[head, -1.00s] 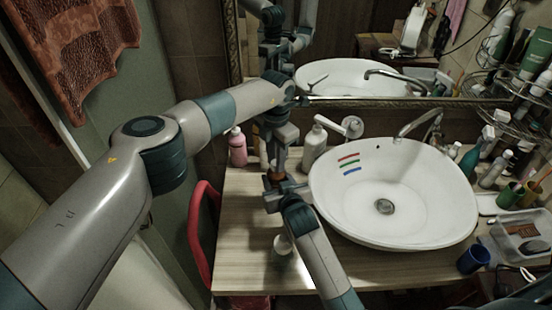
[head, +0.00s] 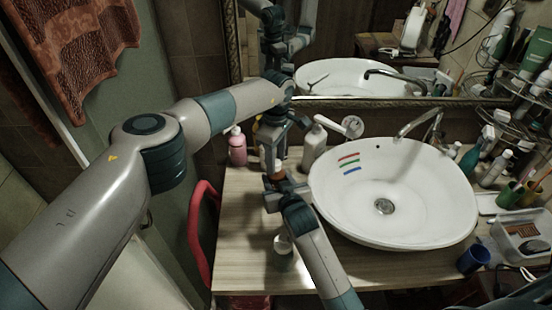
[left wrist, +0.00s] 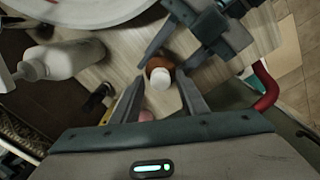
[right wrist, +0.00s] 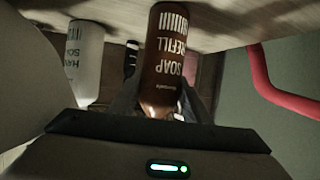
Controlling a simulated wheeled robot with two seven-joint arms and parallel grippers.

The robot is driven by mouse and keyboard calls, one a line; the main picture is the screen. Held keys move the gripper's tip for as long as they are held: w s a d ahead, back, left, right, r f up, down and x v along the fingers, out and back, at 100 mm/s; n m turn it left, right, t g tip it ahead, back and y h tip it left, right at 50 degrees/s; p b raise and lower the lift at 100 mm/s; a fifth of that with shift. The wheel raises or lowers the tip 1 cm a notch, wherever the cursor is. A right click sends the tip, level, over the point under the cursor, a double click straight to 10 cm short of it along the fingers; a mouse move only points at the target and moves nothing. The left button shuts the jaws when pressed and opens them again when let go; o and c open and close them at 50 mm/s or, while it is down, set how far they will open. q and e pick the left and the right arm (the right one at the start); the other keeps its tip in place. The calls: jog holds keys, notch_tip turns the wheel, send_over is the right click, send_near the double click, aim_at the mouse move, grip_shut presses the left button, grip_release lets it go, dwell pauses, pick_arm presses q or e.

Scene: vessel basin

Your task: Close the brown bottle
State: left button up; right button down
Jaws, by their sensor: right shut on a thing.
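The brown soap refill bottle (right wrist: 166,60) stands on the counter between the fingers of my right gripper (head: 273,191), which is shut on it. In the head view only a small part of the bottle (head: 276,178) shows between the grippers. In the left wrist view its brown shoulder (left wrist: 155,64) shows beneath a round white cap (left wrist: 161,79). I cannot tell whether the cap is fully seated. My left gripper (left wrist: 159,74) points down above the bottle, its fingers apart on either side of the cap, with gaps showing.
A white soap bottle (head: 314,147) and a pink bottle (head: 237,147) stand behind the grippers. The white basin (head: 440,190) is to the right. A red curved rail (head: 197,235) borders the left edge.

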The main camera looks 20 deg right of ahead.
pick_arm(q)
jog(key=shift+r, duration=0.15)
notch_tip(320, 180, up, 12)
jog(key=shift+f, duration=0.15)
dwell(0.7)
pick_arm(e)
jog(key=c, duration=0.9)
grip_release()
jog(key=shift+s, duration=0.15)
pick_arm(q)
notch_tip(320, 180, down, 4)
jog(key=b, duration=0.4)
jog(key=shift+f, duration=0.25)
pick_arm(e)
jog(key=v, duration=1.7)
jog(key=shift+r, duration=0.15)
jog(key=shift+a, duration=0.1)
